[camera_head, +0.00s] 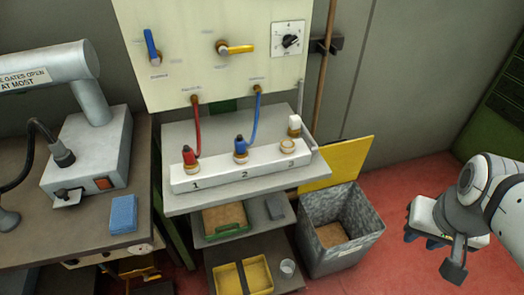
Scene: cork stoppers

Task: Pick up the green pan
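A green pan (241,225), low and green-rimmed with a brown inside, sits on the shelf below the bench top with the numbered white block. The bench top hides part of its back. My gripper (432,241) hangs at the far right above the red floor, well apart from the pan. It appears empty. Its fingers are small and partly hidden by its body, so I cannot tell whether they are open or shut.
A grey bin (353,224) with a raised yellow lid (350,158) stands between my gripper and the shelves. A yellow divided tray (262,277) and a small clear cup (288,267) are on the lower shelf. A dark grey block (277,207) sits right of the pan.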

